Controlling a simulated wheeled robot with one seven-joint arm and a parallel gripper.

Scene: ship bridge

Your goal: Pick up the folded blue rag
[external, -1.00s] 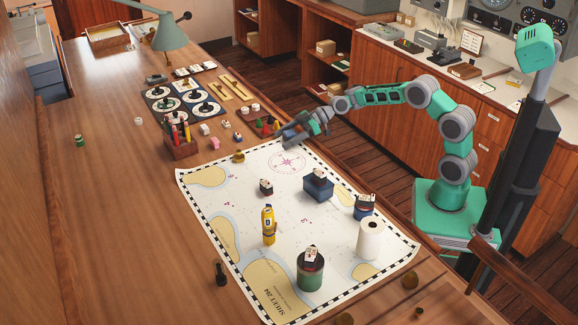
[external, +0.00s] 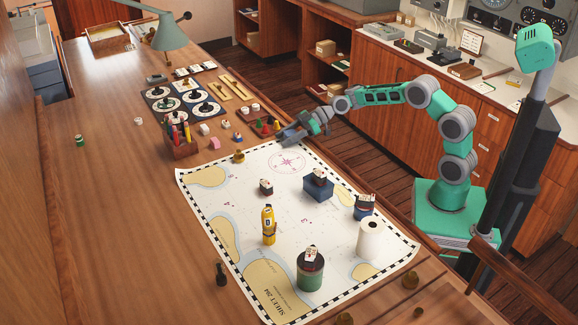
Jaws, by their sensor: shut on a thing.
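My gripper (external: 294,135) is at the far right edge of the chart, close to the table's right edge. It is shut on a small, flat blue-grey thing, which appears to be the folded blue rag (external: 289,134). The fingers hide part of it, and its folds are too small to make out. I cannot tell whether it is clear of the table or still touches it.
The chart (external: 230,205) carries a yellow bottle (external: 268,226), a blue box (external: 318,188) with a small block on top, a green tin (external: 310,272) and a white roll (external: 370,240). A pencil holder (external: 180,147) and dark gauges (external: 185,100) stand farther left.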

